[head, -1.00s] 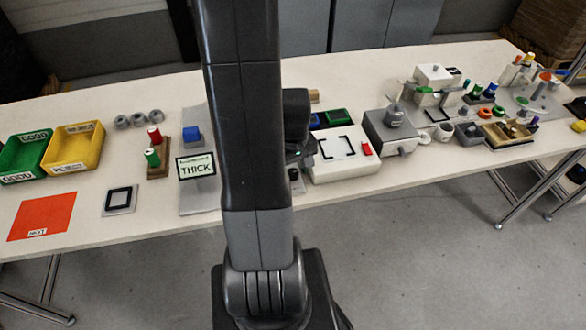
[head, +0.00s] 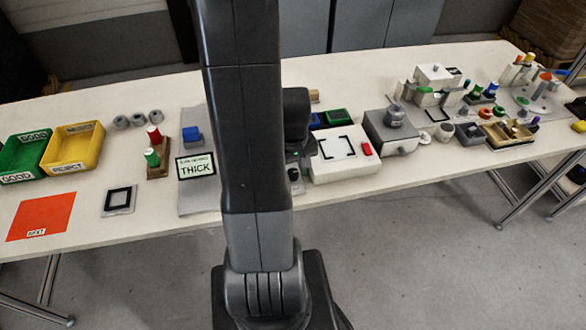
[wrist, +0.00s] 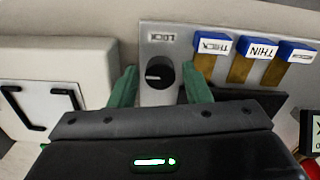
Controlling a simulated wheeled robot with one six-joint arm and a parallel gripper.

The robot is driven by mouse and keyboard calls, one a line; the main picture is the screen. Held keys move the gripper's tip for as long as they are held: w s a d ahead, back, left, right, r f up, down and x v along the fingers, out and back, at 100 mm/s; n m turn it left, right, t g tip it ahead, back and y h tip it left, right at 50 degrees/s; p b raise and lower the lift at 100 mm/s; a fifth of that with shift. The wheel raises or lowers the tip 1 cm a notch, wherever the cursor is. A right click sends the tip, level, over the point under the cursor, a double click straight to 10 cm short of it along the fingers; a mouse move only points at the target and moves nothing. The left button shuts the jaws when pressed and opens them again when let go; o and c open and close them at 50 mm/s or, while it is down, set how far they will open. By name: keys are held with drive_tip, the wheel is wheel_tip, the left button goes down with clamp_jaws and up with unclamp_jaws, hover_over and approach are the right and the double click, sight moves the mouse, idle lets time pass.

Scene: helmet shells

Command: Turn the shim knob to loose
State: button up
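The shim knob (wrist: 153,76), round and black with a white pointer line, sits on a pale grey panel (wrist: 158,28) in the wrist view. Its pointer lies roughly sideways, towards the left. A small white label beyond the knob is too blurred and turned to read surely. My gripper (wrist: 160,74) is open, with one green finger on each side of the knob. Gaps show between the fingers and the knob, and I cannot tell their height over the panel.
Blue-topped tabs labelled THICK (wrist: 211,43) and THIN (wrist: 262,50), and a third tab, stand right of the knob. A white box with a black square outline (wrist: 50,90) is to the left. In the head view, a sign reading THICK (head: 196,168) stands left of my arm.

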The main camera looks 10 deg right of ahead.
drive_tip(key=shift+o, duration=0.3)
wheel_tip(320, 180, up, 14)
drive_tip(key=p, duration=0.1)
idle(0.5)
drive_tip(key=shift+f, duration=0.15)
wheel_tip(320, 180, down, 14)
drive_tip(key=shift+r+b, duration=0.2)
drive_tip(key=shift+b, duration=0.3)
drive_tip(key=shift+f, duration=0.1)
idle(0.4)
